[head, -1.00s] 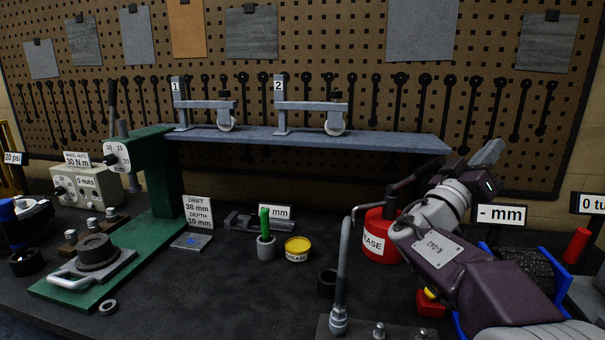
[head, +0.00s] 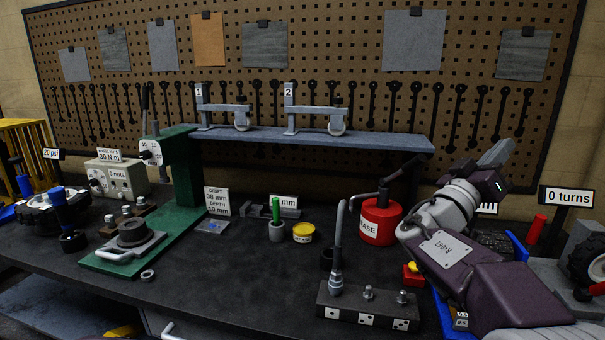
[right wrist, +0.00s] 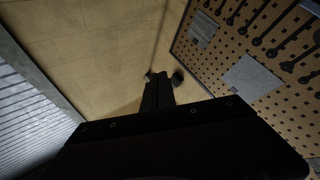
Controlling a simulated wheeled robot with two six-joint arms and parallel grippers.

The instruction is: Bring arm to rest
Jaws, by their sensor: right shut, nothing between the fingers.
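My right arm comes in from the lower right in the head view, with its purple and white links raised over the right end of the bench. My right gripper (head: 497,155) is at its upper end, pointing up and away in front of the pegboard. It is shut and empty. In the right wrist view the dark gripper (right wrist: 162,78) points toward a bare tan wall, touching nothing. My left gripper is not in the head view.
The dark bench (head: 200,290) holds a green press (head: 180,200), a red grease can (head: 380,222), a yellow grease tin (head: 303,232) and a dark block with fittings (head: 365,308). A shelf (head: 310,140) and a pegboard (head: 350,85) stand behind. A "0 turns" sign (head: 567,196) stands right of my arm.

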